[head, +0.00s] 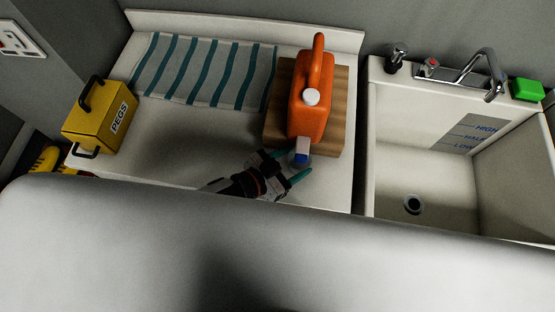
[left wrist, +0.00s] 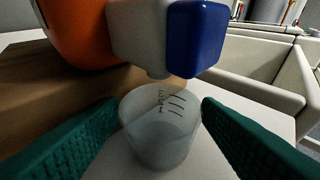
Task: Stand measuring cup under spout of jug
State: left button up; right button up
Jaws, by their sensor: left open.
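The orange jug (head: 312,100) lies on a wooden board (head: 277,120) on the counter, with a white cap on it. Its white and blue spout (head: 302,154) points toward me; it also shows large in the left wrist view (left wrist: 168,35). The clear measuring cup (left wrist: 160,135) stands upright on the white counter, directly below the spout's outlet in the left wrist view. In the head view it is mostly hidden under the spout. My left gripper (head: 290,168) is open, with one teal finger on each side of the cup. My right gripper is not in view.
A striped cloth (head: 200,72) lies at the back of the counter. A yellow pegs box (head: 100,118) stands at the left. A sink (head: 415,165) with a tap (head: 490,75) is at the right, with a green block (head: 527,90) on its rim. The counter's middle is clear.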

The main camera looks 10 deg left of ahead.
pick_arm(q)
jog(key=shift+r, duration=0.2)
jog(key=shift+s+a, duration=0.2)
jog(key=b+v, duration=0.2)
jog(key=v, duration=0.7)
jog(key=shift+s+a, duration=0.2)
jog(key=shift+s, duration=0.05)
jog(key=shift+v, duration=0.8)
jog(key=shift+r, duration=0.15)
